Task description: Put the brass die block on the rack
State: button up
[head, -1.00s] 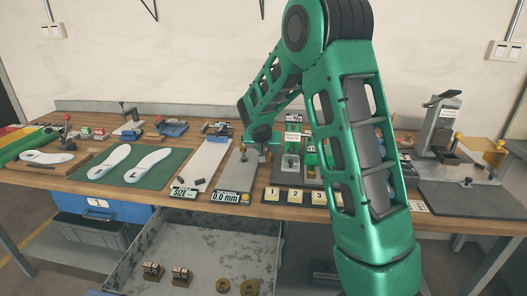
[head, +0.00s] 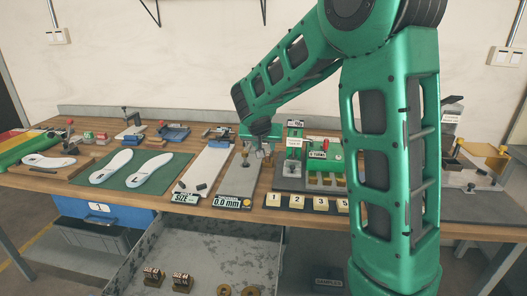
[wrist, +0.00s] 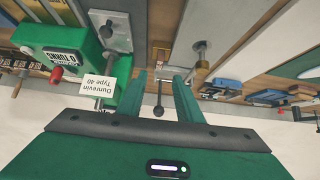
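My gripper (head: 260,150) is low over the bench, at the far end of the grey plate marked 0.0 mm (head: 236,186). In the wrist view its two green fingers (wrist: 160,82) stand apart, with a dark ball-ended lever (wrist: 158,110) showing between them. A small tan piece near the fingertips is too small to identify. I cannot tell for sure which piece is the brass die block. Two labelled blocks with brass-coloured bases (head: 153,276) (head: 181,283) stand in the open grey drawer. I cannot identify the rack with certainty.
A green unit marked turns (head: 317,155) stands right of my gripper, with numbered tiles (head: 297,203) in front. It also shows in the wrist view (wrist: 62,55). White insoles (head: 145,167) lie on a green mat (head: 180,160) at left. Round brass pieces (head: 224,290) are in the drawer.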

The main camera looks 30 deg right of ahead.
jog(key=shift+s+a+r, duration=0.2)
jog(key=shift+s+r, duration=0.1)
jog(key=shift+r, duration=0.1)
jog(key=s+d+f+g+y, duration=0.1)
jog(key=s+d+g, duration=0.1)
jog(key=s, duration=1.4)
jog(key=s+d+g+y, duration=0.2)
jog(key=s+d+g, duration=0.1)
jog(key=s, duration=1.3)
jog(key=shift+s+f+g, duration=0.4)
jog(key=shift+o, duration=0.5)
jog(key=s+a+f+g+y, duration=0.1)
jog(key=s+a+y, duration=0.1)
jog(key=s, duration=0.8)
jog(key=shift+a+f+n, duration=0.2)
jog(key=shift+a+n, duration=0.2)
jog(key=shift+a, duration=0.45)
jog(key=shift+s, duration=0.15)
jog(key=shift+a, duration=0.1)
jog(key=shift+c, duration=0.6)
